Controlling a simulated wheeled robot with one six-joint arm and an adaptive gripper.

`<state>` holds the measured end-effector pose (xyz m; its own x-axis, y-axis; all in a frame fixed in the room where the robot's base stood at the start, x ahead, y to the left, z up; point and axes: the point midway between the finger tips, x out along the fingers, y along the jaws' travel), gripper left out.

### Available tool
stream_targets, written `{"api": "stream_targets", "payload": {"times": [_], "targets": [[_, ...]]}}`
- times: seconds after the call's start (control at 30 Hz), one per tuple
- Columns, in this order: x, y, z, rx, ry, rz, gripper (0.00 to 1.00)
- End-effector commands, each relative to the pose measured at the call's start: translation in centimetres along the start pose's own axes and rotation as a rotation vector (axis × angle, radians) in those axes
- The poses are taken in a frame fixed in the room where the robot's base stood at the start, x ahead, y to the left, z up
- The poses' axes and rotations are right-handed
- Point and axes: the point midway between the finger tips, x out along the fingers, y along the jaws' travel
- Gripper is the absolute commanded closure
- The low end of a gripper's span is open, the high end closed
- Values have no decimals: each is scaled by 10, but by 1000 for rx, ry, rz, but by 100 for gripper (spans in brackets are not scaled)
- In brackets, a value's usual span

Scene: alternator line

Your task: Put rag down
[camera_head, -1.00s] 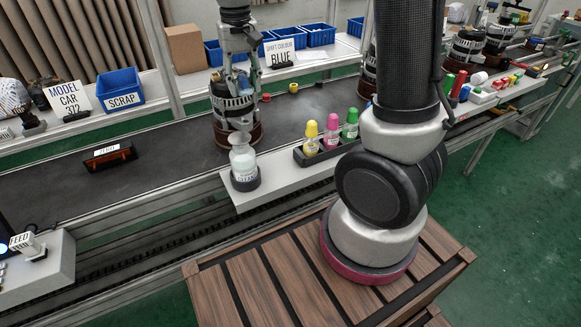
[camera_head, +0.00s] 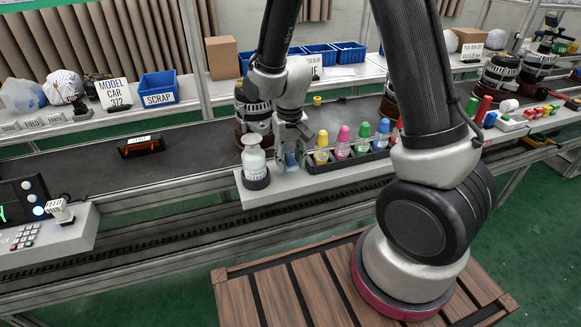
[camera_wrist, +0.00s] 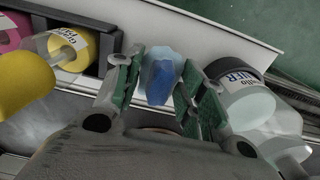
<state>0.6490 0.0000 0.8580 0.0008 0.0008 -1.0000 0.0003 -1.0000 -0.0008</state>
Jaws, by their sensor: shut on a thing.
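My gripper (camera_head: 290,150) is low over the pale ledge at the front of the line, between the clear bottle and the rack of coloured bottles. In the wrist view its green-padded fingers (camera_wrist: 161,88) are closed around a small rag (camera_wrist: 160,75), pale blue with a darker blue middle. The rag also shows as a blue patch below the fingers in the head view (camera_head: 291,160). I cannot tell whether the rag touches the ledge (camera_head: 290,187).
The clear bottle (camera_head: 254,158) in its black holder stands close on the left, and on the right in the wrist view (camera_wrist: 270,120). The black rack (camera_head: 318,167) with yellow, pink, green and blue bottles is close on the right. An alternator (camera_head: 256,118) stands behind on the belt.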

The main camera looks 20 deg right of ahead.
Motion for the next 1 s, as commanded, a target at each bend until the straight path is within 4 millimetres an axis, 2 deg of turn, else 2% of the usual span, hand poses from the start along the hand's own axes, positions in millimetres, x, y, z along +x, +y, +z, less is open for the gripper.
{"api": "stream_targets", "payload": {"times": [0.1,0.2,0.7,0.73,0.83,1.0], "targets": [[20,0,1,0,-4,2,86],[28,0,1,0,-2,1,86],[36,0,1,0,-2,1,86],[37,0,1,0,-2,1,58],[37,0,1,0,-3,1,40],[37,0,1,0,-3,1,38]]}}
